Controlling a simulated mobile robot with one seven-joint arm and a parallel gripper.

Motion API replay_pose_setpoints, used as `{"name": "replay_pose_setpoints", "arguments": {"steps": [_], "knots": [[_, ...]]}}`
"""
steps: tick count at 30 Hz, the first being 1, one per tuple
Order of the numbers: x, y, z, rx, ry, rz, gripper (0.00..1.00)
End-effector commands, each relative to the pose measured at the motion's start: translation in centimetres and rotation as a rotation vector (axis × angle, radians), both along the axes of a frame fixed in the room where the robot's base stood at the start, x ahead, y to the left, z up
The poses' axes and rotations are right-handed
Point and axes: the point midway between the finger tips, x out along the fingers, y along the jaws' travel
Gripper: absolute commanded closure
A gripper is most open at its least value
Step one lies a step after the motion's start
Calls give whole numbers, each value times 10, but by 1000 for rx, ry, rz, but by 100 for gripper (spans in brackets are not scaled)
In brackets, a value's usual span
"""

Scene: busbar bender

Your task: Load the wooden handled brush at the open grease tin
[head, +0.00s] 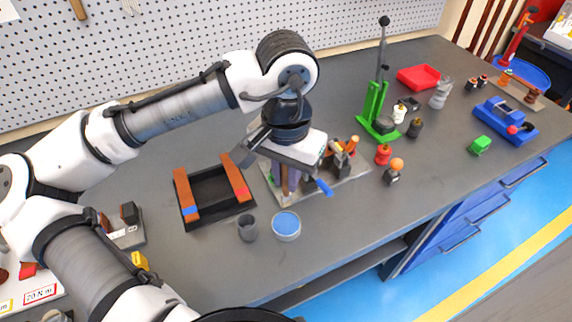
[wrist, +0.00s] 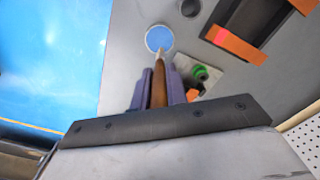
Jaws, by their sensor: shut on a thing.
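The grease tin (head: 286,225) is a small round pale tin with a blue surface inside. It stands open on the bench, just in front of my gripper in the head view. My gripper (head: 289,186) has purple fingers and points down. In the wrist view my gripper (wrist: 160,82) is shut on the brush (wrist: 158,92), holding its brown wooden handle between the fingers. The brush's pale tip overlaps the near rim of the tin (wrist: 158,37) there. I cannot tell whether it touches the grease. In the head view the brush is mostly hidden.
A dark cup (head: 248,228) stands left of the tin. A black frame with wooden bars (head: 186,197) lies behind it. A grey base plate with tools (head: 345,165) is beside my gripper. A green press (head: 379,122) stands farther right. The bench front right of the tin is clear.

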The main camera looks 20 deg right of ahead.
Motion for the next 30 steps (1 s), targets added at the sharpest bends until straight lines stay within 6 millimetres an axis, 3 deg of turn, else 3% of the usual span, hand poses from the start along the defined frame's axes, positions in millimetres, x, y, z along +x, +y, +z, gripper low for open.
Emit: {"name": "replay_pose_setpoints", "arguments": {"steps": [8, 22, 30], "knots": [[-1, 0, -10, 0, 0, -3, 100], [-1, 0, -56, 0, 0, -2, 100], [-1, 0, -62, 0, 0, -2, 100]]}}
